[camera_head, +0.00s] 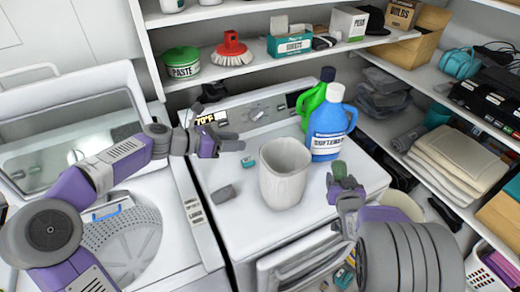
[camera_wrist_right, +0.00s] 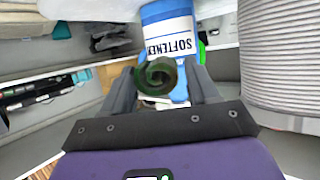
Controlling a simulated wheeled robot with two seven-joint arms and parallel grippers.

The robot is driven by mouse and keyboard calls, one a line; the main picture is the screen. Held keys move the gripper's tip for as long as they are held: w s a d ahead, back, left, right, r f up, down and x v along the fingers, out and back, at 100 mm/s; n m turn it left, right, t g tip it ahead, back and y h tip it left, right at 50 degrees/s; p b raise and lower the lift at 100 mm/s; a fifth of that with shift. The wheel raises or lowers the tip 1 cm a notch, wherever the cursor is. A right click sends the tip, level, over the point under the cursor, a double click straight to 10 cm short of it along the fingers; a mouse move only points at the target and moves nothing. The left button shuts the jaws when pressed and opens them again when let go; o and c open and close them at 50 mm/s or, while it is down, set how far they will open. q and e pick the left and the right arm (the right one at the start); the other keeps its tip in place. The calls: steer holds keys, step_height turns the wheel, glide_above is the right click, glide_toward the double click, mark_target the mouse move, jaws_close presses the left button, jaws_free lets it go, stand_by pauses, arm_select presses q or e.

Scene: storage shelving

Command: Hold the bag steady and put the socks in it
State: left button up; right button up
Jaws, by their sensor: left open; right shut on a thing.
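The pale grey-white bag (camera_head: 285,173) stands upright and open-topped on the white appliance top. A green rolled sock (camera_head: 339,168) is between the fingers of my right gripper (camera_head: 340,180), to the right of the bag; it shows as a dark green roll (camera_wrist_right: 160,76) in the right wrist view. My left gripper (camera_head: 234,141) is open and empty, to the left of the bag's rim and apart from it. A grey sock roll (camera_head: 223,194) and a small teal roll (camera_head: 248,162) lie on the appliance top left of the bag. The bag's inside is mostly hidden.
A blue softener bottle (camera_head: 327,131) stands close behind the bag's right side, with a green bottle (camera_head: 311,104) behind it. An open washer (camera_head: 125,225) is at left. Shelves (camera_head: 440,165) line the right.

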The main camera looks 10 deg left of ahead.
steer(key=shift+s+r, duration=0.2)
steer(key=shift+s, duration=0.05)
steer(key=shift+w+d, duration=0.1)
steer(key=shift+w+d+f, duration=0.1)
steer(key=shift+w+f, duration=0.1)
steer(key=shift+w, duration=1.05)
steer(key=shift+w+a+r, duration=0.2)
steer(key=shift+w+r, duration=0.1)
steer(key=shift+w, duration=0.35)
steer(key=w+r+y, duration=0.1)
steer(key=w+a+r+n, duration=0.1)
steer(key=r, duration=0.1)
steer(key=w+a+r+n+y, duration=0.1)
steer(key=shift+a+r+y, duration=0.15)
steer(key=shift+r+y, duration=0.15)
steer(key=shift+r, duration=0.05)
arm_select(q)
glide_toward(280, 142)
steer(key=x, duration=0.5)
arm_select(e)
steer(key=s+a+r+n+g+y, duration=0.4)
steer(key=a+r+n+y, duration=0.3)
steer(key=a+r, duration=0.5)
steer(key=shift+s+a+r+n+y, duration=0.3)
steer(key=shift+s+a+r+n, duration=0.1)
steer(key=shift+s, duration=0.2)
arm_select(q)
steer(key=shift+c, duration=0.4)
